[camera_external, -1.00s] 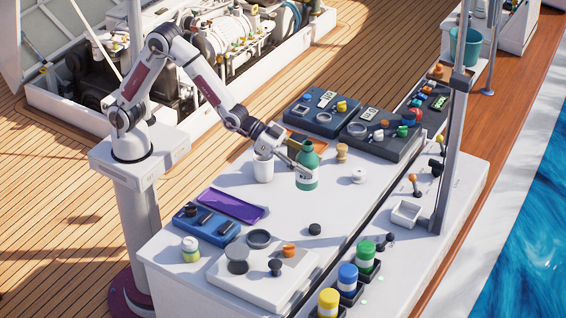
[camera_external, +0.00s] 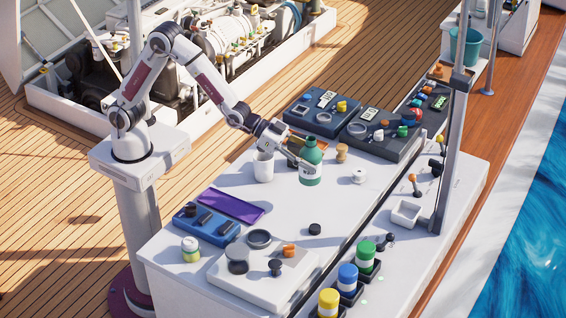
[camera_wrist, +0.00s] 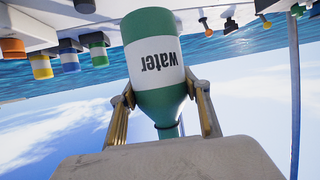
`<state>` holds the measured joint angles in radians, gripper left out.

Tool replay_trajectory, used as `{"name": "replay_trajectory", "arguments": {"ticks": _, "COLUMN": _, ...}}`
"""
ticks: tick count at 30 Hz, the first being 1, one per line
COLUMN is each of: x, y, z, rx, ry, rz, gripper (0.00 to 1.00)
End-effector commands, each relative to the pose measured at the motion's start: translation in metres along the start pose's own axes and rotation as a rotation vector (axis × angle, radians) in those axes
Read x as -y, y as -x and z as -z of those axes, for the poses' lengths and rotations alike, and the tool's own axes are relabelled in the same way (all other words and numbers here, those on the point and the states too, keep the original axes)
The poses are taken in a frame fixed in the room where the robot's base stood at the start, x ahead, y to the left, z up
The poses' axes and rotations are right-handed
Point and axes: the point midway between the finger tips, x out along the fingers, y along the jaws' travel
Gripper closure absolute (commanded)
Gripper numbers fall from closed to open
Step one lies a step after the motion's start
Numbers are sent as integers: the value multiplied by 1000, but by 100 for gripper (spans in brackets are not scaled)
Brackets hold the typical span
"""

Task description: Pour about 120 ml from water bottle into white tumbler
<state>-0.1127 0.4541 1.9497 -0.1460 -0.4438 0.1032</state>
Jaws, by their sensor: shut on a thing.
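The green water bottle (camera_external: 311,164) with a white label is held above or on the white table, to the right of the white tumbler (camera_external: 264,167); I cannot tell whether its base touches the table. My gripper (camera_external: 298,158) is shut on the bottle. In the wrist view, the bottle (camera_wrist: 155,55) appears upside down with its label reading "water", and the two fingers of my gripper (camera_wrist: 165,108) press on both sides near its shoulder. The bottle looks close to upright in the external view. The tumbler stands upright with its mouth up; its contents are hidden.
Blue and dark trays (camera_external: 375,138) with small parts lie behind the bottle. A purple tray (camera_external: 232,205) and a white board (camera_external: 262,275) lie in front. A small black knob (camera_external: 315,229) sits mid-table. A grey post (camera_external: 450,150) stands at the right edge.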

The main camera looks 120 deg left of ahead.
Motion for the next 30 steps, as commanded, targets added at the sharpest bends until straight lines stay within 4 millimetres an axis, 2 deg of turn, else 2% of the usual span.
{"name": "replay_trajectory", "arguments": {"ticks": 15, "x": 107, "y": 0, "z": 5, "rx": -3, "ry": 46, "rz": 112, "gripper": 84}}
{"name": "replay_trajectory", "arguments": {"ticks": 21, "x": 134, "y": 1, "z": 12, "rx": -4, "ry": 48, "rz": 116, "gripper": 84}}
{"name": "replay_trajectory", "arguments": {"ticks": 30, "x": 164, "y": 4, "z": 21, "rx": -4, "ry": 47, "rz": 115, "gripper": 84}}
